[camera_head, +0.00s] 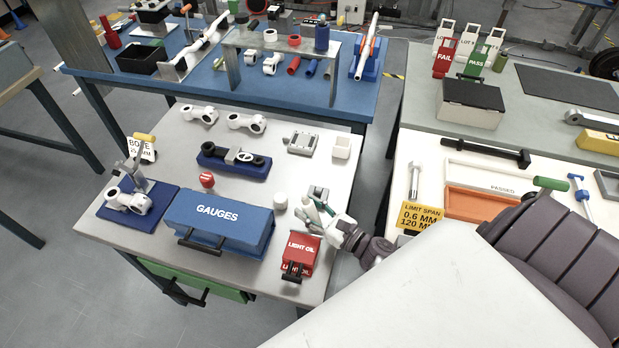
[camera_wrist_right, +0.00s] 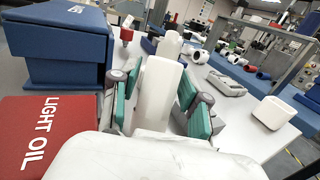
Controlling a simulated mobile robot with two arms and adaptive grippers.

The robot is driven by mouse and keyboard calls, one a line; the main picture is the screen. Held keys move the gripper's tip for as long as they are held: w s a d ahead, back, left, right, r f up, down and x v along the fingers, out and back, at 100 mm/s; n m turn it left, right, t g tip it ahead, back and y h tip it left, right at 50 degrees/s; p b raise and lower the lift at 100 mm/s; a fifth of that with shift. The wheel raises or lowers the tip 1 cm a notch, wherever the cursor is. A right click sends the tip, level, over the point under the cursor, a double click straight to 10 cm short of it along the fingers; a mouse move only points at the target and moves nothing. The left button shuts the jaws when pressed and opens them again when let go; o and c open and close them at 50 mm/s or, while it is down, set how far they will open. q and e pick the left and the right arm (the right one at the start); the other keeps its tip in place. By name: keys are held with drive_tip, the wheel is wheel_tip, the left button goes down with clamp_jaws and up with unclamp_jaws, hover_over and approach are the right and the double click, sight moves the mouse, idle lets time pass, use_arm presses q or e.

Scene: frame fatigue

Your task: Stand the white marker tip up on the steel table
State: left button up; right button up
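My right gripper (camera_head: 318,206) has teal finger pads and is low over the front right of the steel table (camera_head: 232,89), beside the red light oil can. In the right wrist view, a pale white upright piece (camera_wrist_right: 158,92), apparently the marker, is between the two fingers (camera_wrist_right: 160,100). The pads are beside it, but I cannot tell whether both press on it. Its lower end and tip are hidden. In the head view, only a thin white sliver shows among the fingers. My left gripper is not in view.
The red light oil can (camera_head: 301,255) and blue gauges box (camera_head: 220,222) are close to the gripper. A white square cup (camera_head: 341,147) is farther back. Some bare steel lies between them.

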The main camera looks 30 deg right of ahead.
sight(310, 204)
drive_tip(key=shift+o, duration=0.7)
drive_tip(key=shift+r, duration=0.15)
wheel_tip(310, 204, up, 10)
drive_tip(key=shift+f, duration=0.15)
drive_tip(key=shift+f, duration=0.1)
